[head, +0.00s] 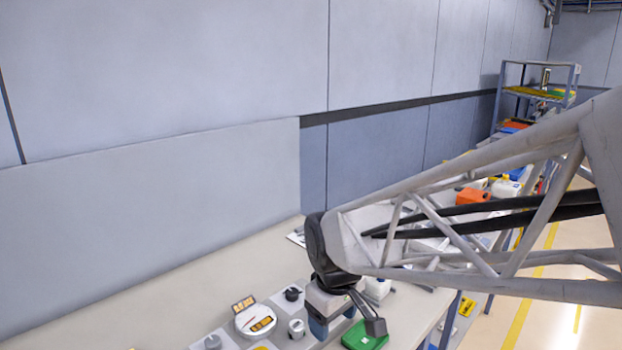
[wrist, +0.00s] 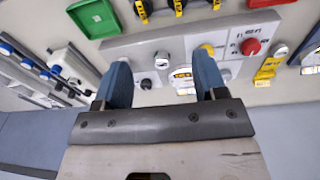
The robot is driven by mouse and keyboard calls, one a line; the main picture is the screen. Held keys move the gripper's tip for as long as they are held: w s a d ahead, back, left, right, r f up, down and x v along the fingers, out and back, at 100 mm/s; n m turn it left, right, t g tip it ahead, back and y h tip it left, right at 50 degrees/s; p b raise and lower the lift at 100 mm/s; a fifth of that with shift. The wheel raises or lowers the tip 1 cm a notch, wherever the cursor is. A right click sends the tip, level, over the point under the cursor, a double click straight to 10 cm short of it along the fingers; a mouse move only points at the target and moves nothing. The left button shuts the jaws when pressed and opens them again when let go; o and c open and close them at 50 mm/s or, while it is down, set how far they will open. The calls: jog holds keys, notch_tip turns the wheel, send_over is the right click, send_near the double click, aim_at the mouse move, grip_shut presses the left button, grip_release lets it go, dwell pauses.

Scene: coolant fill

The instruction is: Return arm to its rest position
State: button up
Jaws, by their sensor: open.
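My gripper (wrist: 162,72) is open and empty in the wrist view, its two blue fingers spread apart above a grey panel (wrist: 130,45). Nothing shows between the fingers except the panel behind them, with a white part with a yellow label (wrist: 183,80) partly visible. In the head view my gripper (head: 335,322) hangs low over the workbench (head: 200,280), next to a green tray (head: 365,337). Its fingertips are hard to make out there.
A white round gauge (head: 255,320), a black knob (head: 292,293) and a white cap (head: 296,328) are left of my gripper. In the wrist view, a red knob (wrist: 251,46) sits on the panel. An orange container (head: 472,196) stands farther back. A wall rises behind the bench.

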jog(key=s+d+r+m+t, duration=0.1)
jog(key=s+d+r+m, duration=0.2)
jog(key=s+d+m, duration=0.5)
jog(key=shift+s+d+r+m+h, duration=0.3)
jog(key=shift+s+d, duration=2.4)
jog(key=shift+d, duration=0.55)
